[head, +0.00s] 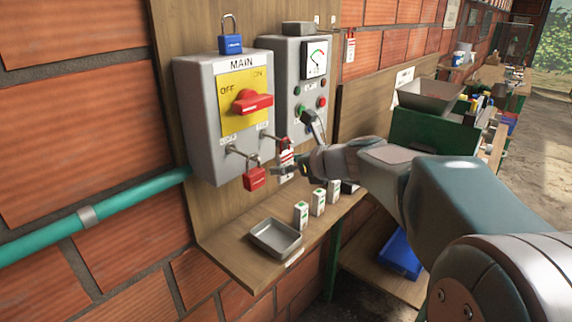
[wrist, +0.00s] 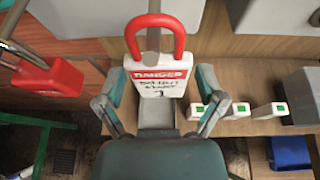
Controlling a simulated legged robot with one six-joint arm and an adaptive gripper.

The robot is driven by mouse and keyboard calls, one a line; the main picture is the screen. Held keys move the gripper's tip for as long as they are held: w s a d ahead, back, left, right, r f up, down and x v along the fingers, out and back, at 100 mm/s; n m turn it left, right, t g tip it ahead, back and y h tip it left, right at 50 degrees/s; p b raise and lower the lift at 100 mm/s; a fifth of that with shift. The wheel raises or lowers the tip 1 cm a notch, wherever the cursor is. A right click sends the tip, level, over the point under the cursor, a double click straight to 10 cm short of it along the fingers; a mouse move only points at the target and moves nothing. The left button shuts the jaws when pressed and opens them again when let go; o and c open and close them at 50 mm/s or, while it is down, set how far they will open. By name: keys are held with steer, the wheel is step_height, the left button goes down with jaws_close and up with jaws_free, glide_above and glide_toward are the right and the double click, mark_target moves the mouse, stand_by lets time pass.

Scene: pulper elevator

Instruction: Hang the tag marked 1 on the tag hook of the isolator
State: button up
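The isolator (head: 205,105) is a grey box marked MAIN with a red switch handle set on a yellow plate. Two metal hooks stick out below the handle. The white and red danger tag marked 1 (wrist: 160,88) is on the right hook (wrist: 153,35). Its red loop is around the hook rod, and the tag hangs below. The tag also shows small in the head view (head: 287,158). My gripper (wrist: 160,85) is open, with one finger on each side of the tag; it also shows in the head view (head: 292,143). Contact with the tag's edges is unclear.
A red padlock (head: 254,179) hangs on the left hook. A blue padlock (head: 230,43) stands on top of the isolator. A metal tray (head: 258,238) and several small white boxes (head: 318,203) sit on the shelf below. A grey meter panel (head: 290,75) is to the right.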

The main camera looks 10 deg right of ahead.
stand_by(0.4)
steer(key=v, duration=1.2)
steer(key=s+a+f+n+g+h, duration=0.45)
steer(key=s+a+f+n, duration=0.35)
steer(key=s+n, duration=0.5)
steer(key=s+d+f+n+h, duration=0.2)
steer(key=s+f+n+h, duration=0.2)
steer(key=n, duration=1.1)
steer(key=s+f, duration=0.2)
steer(key=s, duration=0.1)
steer(key=shift+s+d+f+g, duration=0.25)
steer(key=shift+s+f+g, duration=0.05)
steer(key=shift+g, duration=0.05)
